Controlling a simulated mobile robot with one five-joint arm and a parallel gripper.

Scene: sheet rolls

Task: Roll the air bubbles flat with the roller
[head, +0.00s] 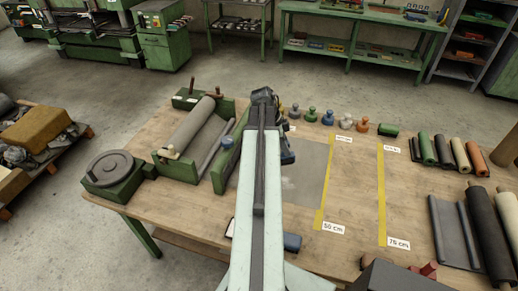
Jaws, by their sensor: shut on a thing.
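The grey sheet (308,170) lies flat on the wooden table, to the right of my arm. A faint pale patch (290,184) shows on it near my arm; single bubbles are too small to tell. My gripper (287,147) is at the far end of my arm, low over the sheet's left part, and mostly hidden behind the arm. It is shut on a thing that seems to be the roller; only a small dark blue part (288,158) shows. I cannot tell whether it touches the sheet.
Yellow tapes (325,190) marked 50 cm and 75 cm cross the table (350,240). A green roll machine (190,150) stands left. Several coloured knobbed pieces (328,117) line the back. Rolls (490,235) lie at the right. A dark blue-grey object (293,243) sits near the front edge.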

